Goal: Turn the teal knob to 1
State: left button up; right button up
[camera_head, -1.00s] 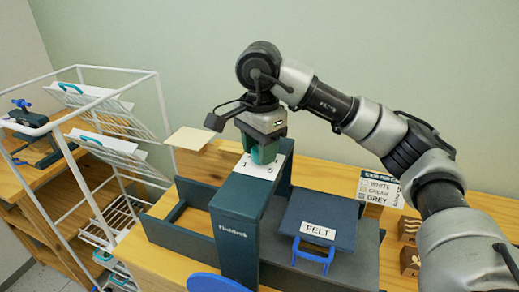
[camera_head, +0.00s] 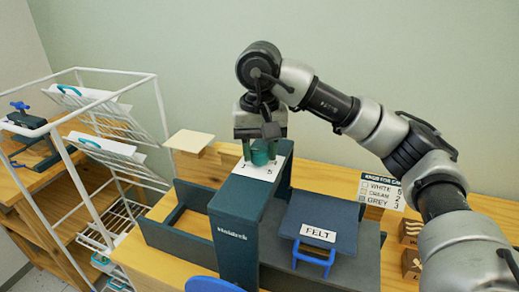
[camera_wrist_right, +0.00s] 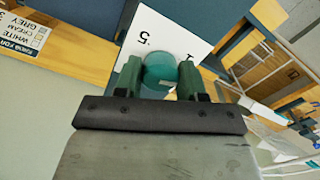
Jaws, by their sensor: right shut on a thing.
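The teal knob (camera_head: 261,152) stands on a white number plate (camera_head: 248,170) on top of the dark teal press (camera_head: 238,215). My right gripper (camera_head: 261,156) comes down from above with its fingers on both sides of the knob, shut on it. In the right wrist view the knob (camera_wrist_right: 160,72) sits between the two green fingers, and the plate (camera_wrist_right: 150,40) shows a 5 and part of another numeral. The knob's pointer setting is too small to read surely. My left gripper is in no view.
A blue board labelled FELT (camera_head: 318,234) with a blue handle lies right of the press. A white wire rack (camera_head: 110,150) stands at left.

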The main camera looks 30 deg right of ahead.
aim_at(260, 150)
jog(key=shift+d+r+n, duration=0.1)
jog(key=shift+r+n, duration=0.1)
jog(key=shift+n, duration=1.3)
jog(key=o, duration=0.9)
jog(key=shift+f, duration=0.1)
jog(key=shift+o, duration=0.2)
notch_tip(260, 150, up, 11)
jog(key=p, duration=0.2)
jog(key=shift+f, duration=0.1)
